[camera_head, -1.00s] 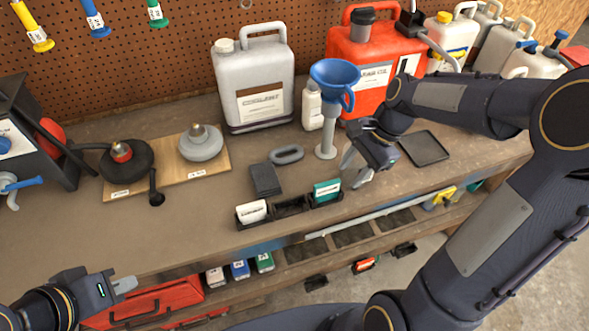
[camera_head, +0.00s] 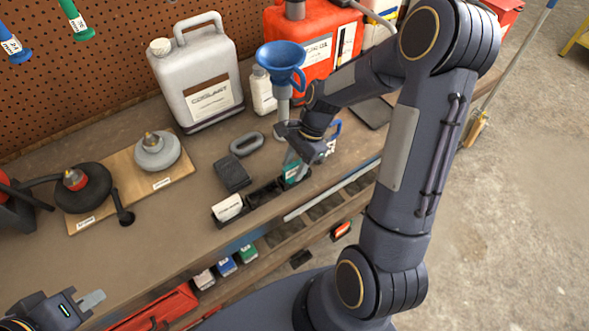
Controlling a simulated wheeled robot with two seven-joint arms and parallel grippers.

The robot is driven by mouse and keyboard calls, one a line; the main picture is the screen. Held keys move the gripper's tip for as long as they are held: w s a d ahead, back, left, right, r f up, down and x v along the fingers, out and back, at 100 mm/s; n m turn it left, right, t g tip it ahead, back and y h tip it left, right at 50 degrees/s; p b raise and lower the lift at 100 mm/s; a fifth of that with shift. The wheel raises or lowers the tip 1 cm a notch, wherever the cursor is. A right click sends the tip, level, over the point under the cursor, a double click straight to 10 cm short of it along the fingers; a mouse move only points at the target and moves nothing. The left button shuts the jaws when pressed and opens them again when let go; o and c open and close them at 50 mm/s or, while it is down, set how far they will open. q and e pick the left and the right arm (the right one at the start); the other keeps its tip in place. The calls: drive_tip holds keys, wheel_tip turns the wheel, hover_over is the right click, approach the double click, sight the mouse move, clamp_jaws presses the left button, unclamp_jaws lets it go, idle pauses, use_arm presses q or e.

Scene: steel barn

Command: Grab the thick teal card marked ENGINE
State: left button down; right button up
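The teal card (camera_head: 292,175) stands upright in the right end of a black slotted holder (camera_head: 262,196) at the bench's front edge. Its upper part and any lettering are mostly covered by my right gripper (camera_head: 296,164). That gripper points down at the card from above, its fingers at the card's top; whether they are closed on it cannot be told. A white card (camera_head: 228,207) stands in the holder's left end. My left gripper (camera_head: 92,299) is low at the left, away from the holder; its finger opening is not clear.
A dark block (camera_head: 232,172) and grey oval ring (camera_head: 246,144) lie behind the holder. A blue funnel (camera_head: 281,57) on a stand, coolant jug (camera_head: 199,75) and red oil can (camera_head: 305,45) stand farther back. A wooden board (camera_head: 181,172) lies left. A lower shelf holds small bottles (camera_head: 227,265).

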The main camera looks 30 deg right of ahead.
clamp_jaws()
drive_tip(key=shift+r, duration=0.1)
idle(0.3)
